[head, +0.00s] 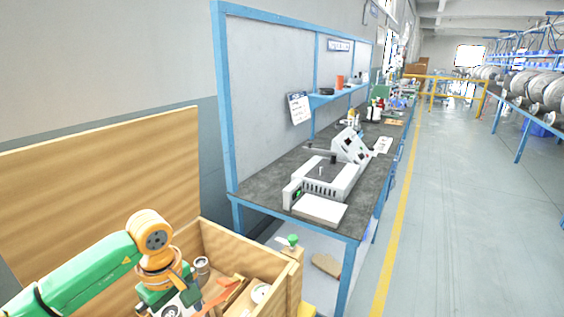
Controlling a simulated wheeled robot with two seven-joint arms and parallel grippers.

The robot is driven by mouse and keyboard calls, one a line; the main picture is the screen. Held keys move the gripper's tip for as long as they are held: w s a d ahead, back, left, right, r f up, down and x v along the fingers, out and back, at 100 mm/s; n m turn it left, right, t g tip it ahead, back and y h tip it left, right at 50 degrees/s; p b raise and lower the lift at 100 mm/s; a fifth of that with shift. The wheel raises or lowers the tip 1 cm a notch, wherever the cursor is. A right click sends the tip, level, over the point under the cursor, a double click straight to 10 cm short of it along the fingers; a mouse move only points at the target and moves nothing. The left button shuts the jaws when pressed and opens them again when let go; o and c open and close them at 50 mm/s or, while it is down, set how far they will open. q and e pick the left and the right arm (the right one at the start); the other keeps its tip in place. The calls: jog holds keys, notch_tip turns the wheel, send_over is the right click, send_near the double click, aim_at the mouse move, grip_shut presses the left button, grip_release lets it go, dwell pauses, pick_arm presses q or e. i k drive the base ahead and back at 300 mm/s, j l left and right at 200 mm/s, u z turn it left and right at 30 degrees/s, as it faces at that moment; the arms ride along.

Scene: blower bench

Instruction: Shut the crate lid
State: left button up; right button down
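The wooden crate (240,246) stands at the lower left, its front part cut off by the picture's bottom edge. Its wooden lid (110,190) is open and stands steeply raised along the crate's left side. My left arm comes in from the left, in front of the lid. The body of my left gripper (172,302) is over the near part of the crate at the bottom edge. Its fingertips cannot be made out, so I cannot tell whether it is open or shut. My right gripper is not in view.
Inside the crate are an orange-red object (222,296), a grey cylinder (202,265) and a round white item (260,293). A blue-framed workbench (262,178) with machines stands just beyond the crate. Open floor (460,220) lies to the right, past a yellow line.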

aim_at(60, 197)
jog(key=k+l, duration=0.3)
jog(key=k, duration=0.15)
jog(key=k+l, duration=0.35)
jog(key=k, duration=0.1)
